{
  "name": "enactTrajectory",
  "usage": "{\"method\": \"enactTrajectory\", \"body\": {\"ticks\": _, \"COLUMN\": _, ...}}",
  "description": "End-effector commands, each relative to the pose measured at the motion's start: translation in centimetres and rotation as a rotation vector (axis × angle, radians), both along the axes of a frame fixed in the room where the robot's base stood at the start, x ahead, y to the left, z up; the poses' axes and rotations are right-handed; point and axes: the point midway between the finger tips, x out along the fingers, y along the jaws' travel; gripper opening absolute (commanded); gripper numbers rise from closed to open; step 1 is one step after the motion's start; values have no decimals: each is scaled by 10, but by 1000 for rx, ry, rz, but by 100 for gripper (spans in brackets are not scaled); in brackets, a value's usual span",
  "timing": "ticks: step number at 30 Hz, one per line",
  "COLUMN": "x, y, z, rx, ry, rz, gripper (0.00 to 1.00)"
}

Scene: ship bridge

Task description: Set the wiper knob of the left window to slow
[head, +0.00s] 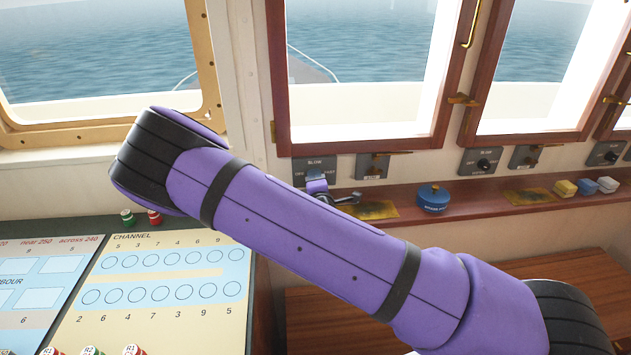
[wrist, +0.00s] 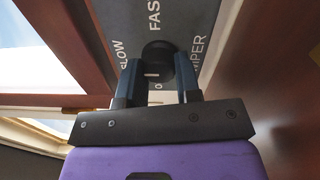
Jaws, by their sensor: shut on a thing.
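The left window's wiper panel (head: 315,165) is a grey plate under the left wooden window frame, marked SLOW at the top. My arm hides its lower part in the head view, including its knob. In the wrist view the round black wiper knob (wrist: 158,50) sits between the two fingers of my gripper (wrist: 159,70), which is shut on it. SLOW is printed left of the knob, FAST above it and WIPER to the right. A short white mark shows near the knob's lower edge. I cannot tell for certain which setting it points to.
A second wiper panel (head: 480,161) and a third (head: 605,153) lie to the right under the windows. The ledge (head: 480,204) holds a blue round object (head: 433,198) and small coloured blocks (head: 587,187). A channel board (head: 165,275) lies below left.

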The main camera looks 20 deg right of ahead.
Motion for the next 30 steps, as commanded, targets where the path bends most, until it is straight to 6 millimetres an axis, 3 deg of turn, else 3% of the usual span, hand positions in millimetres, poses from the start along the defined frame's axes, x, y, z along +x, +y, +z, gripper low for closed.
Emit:
{"method": "enactTrajectory", "body": {"ticks": 2, "x": -1, "y": 0, "z": -1, "rx": 0, "ry": 3, "rz": 0, "gripper": 8}}
{"method": "enactTrajectory", "body": {"ticks": 3, "x": -1, "y": 0, "z": -1, "rx": 0, "ry": 3, "rz": 0, "gripper": 34}}
{"method": "enactTrajectory", "body": {"ticks": 6, "x": -1, "y": 0, "z": -1, "rx": 0, "ry": 3, "rz": 0, "gripper": 57}}
{"method": "enactTrajectory", "body": {"ticks": 17, "x": -4, "y": 1, "z": -1, "rx": -1, "ry": 2, "rz": 1, "gripper": 57}}
{"method": "enactTrajectory", "body": {"ticks": 20, "x": -15, "y": 3, "z": -1, "rx": -2, "ry": 2, "rz": 0, "gripper": 57}}
{"method": "enactTrajectory", "body": {"ticks": 30, "x": -76, "y": 15, "z": -3, "rx": -2, "ry": 5, "rz": 1, "gripper": 57}}
